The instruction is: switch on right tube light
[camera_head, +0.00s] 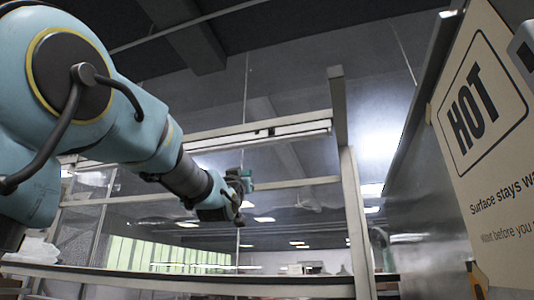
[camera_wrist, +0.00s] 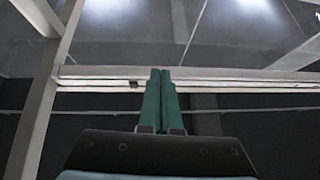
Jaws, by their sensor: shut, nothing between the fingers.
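A long pale tube light fixture (camera_head: 300,130) hangs under the top bar of a metal frame in the head view. It also crosses the wrist view (camera_wrist: 230,83) from side to side, with a small dark spot (camera_wrist: 134,84) on it, possibly a switch. I cannot tell whether the tube is lit. My gripper (camera_head: 246,180) is below the fixture in the head view. In the wrist view its two green fingers (camera_wrist: 160,72) are together and empty, their tips overlapping the fixture just right of the dark spot. I cannot tell whether they touch it.
The frame's upright post (camera_head: 355,220) stands right of my gripper. A grey metal cabinet (camera_head: 405,190) and a "HOT" warning sign (camera_head: 485,130) fill the right side. A lower bar or bench edge (camera_head: 200,283) runs along the bottom. Open space lies around the gripper.

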